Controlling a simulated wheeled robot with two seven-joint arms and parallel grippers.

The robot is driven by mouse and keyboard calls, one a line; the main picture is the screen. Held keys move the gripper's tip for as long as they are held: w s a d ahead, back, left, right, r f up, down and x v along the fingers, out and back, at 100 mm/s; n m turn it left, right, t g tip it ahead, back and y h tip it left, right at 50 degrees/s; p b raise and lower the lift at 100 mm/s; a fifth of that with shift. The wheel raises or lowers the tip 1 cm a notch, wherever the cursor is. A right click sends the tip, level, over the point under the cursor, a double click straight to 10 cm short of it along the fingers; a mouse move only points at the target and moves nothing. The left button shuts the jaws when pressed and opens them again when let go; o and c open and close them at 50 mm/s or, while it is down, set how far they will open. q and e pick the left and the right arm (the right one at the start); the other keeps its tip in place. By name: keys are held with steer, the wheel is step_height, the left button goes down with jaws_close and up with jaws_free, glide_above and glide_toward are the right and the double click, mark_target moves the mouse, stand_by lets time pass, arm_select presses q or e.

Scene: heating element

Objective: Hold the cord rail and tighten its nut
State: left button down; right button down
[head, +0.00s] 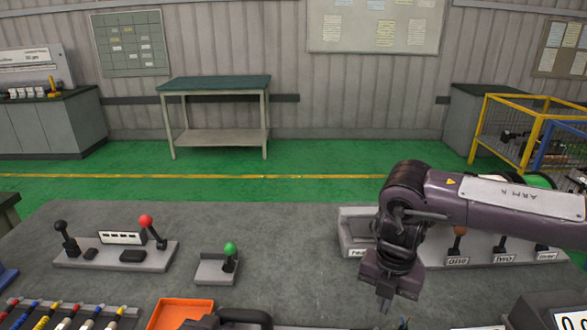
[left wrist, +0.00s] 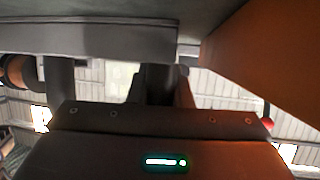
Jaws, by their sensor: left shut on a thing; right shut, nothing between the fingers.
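In the left wrist view my left gripper (left wrist: 165,85) is shut against the underside of a long grey bar (left wrist: 100,40), which I take to be the cord rail. The fingers are dark, and their exact contact is hard to make out. In the head view only a dark part of that arm (head: 235,316) shows at the bottom edge; the rail's grip point is hidden there. My right gripper (head: 384,300) points down over the bench, shut and empty. I cannot make out the nut in either view.
An orange tray (head: 180,312) lies at the bench's front, beside several coloured cords (head: 60,318). A lever panel with a red knob (head: 146,221) and a small green-knob lever (head: 230,249) stand behind. A labelled lever panel (head: 480,252) is partly behind my right arm. The bench middle (head: 290,240) is clear.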

step_height(320, 180, up, 3)
steer(key=shift+f, duration=0.2)
arm_select(q)
steer(key=c, duration=1.2)
jaws_free()
steer(key=shift+c, duration=0.2)
